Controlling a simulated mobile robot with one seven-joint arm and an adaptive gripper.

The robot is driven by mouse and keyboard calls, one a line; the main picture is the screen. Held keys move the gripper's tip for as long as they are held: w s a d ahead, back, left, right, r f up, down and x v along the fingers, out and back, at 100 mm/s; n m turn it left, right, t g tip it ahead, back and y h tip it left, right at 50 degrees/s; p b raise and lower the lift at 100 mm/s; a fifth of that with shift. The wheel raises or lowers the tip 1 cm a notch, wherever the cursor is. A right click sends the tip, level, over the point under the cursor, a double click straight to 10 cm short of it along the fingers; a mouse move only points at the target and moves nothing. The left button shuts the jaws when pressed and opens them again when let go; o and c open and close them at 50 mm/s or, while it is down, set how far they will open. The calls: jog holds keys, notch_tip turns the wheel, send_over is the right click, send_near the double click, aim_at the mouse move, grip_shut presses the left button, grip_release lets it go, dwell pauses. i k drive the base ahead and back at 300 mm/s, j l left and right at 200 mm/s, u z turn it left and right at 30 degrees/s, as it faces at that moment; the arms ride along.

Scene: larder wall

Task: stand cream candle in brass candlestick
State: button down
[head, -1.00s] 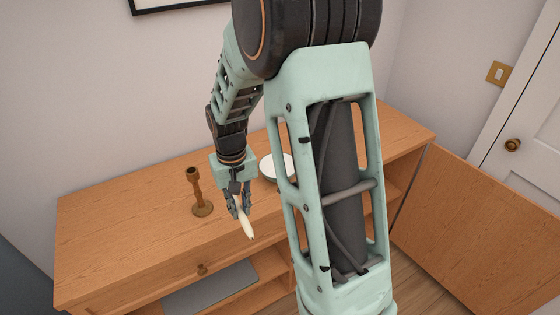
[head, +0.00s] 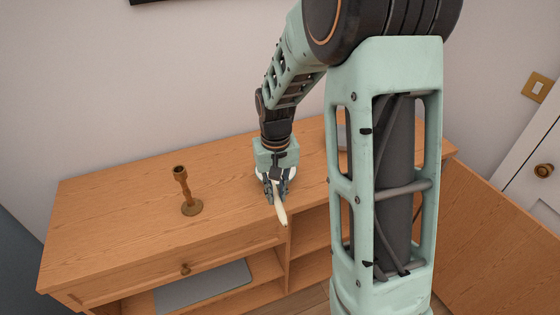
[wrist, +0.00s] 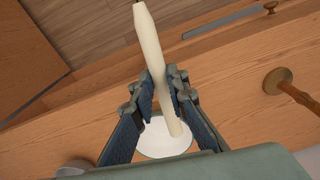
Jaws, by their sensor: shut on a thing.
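The cream candle (head: 280,212) is in my gripper (head: 274,190), which is shut on it near the front edge of the sideboard top. In the wrist view the candle (wrist: 150,50) lies between the two fingers (wrist: 161,95) and tilts, one end pointing away past the front edge. The brass candlestick (head: 186,192) stands upright on the sideboard to the left of my gripper, with an empty cup at its top. It also shows at the right edge of the wrist view (wrist: 279,82), apart from the candle.
A white round dish (wrist: 163,138) sits on the sideboard (head: 110,215) beneath my gripper in the wrist view. A grey flat thing (head: 203,287) lies on the shelf below. A door knob (head: 543,170) is at the right. The top left of the sideboard is clear.

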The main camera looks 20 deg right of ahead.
aim_at(191, 206)
jog(key=i+l+z, duration=0.1)
jog(key=i+l, duration=0.4)
jog(key=i, duration=0.25)
